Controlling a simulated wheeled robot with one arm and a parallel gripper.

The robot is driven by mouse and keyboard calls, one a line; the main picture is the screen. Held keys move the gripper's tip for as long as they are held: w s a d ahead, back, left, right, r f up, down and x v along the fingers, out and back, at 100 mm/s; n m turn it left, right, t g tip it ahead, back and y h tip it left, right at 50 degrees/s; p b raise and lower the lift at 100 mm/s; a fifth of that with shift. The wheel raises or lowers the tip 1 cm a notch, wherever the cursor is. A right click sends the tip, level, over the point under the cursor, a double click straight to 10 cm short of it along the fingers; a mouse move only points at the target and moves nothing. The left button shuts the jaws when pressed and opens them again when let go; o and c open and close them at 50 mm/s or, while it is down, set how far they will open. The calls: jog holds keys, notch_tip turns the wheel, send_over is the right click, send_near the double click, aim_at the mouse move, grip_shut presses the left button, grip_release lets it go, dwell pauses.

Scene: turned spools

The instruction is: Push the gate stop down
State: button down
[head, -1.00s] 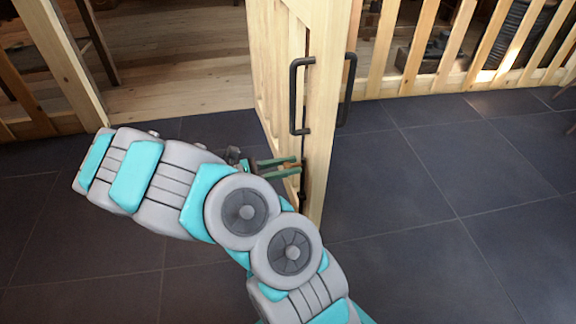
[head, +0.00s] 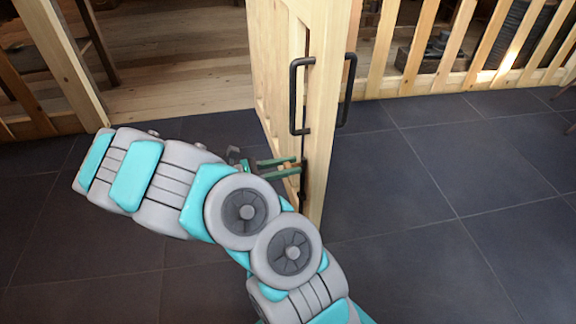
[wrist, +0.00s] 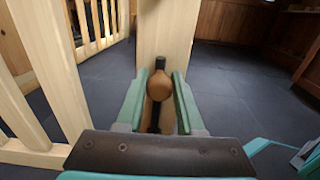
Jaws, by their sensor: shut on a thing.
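The pale wooden gate (head: 325,110) stands open in the middle of the head view. The gate stop's round brown wooden knob (wrist: 160,86) sits on the gate's near face, with a dark end above it and a dark rod below it. My gripper (wrist: 160,78) has a green finger on each side of the knob and is shut on it. In the head view my gripper (head: 292,166) is low on the gate, below the black handle. My arm hides part of the gripper there, and the stop's foot at the floor is not clear.
A black pull handle (head: 294,96) is on the gate above my gripper, with another (head: 348,88) on the far side. Slatted wooden fencing (head: 450,50) runs along the back. The dark tiled floor (head: 430,190) to the right is clear.

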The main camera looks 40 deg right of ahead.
jog(key=shift+f, duration=1.8)
jog(key=c, duration=0.5)
grip_release()
jog(key=shift+c, duration=0.2)
jog(key=v, duration=0.7)
jog(key=shift+w+a, duration=0.2)
jog(key=shift+a, duration=0.1)
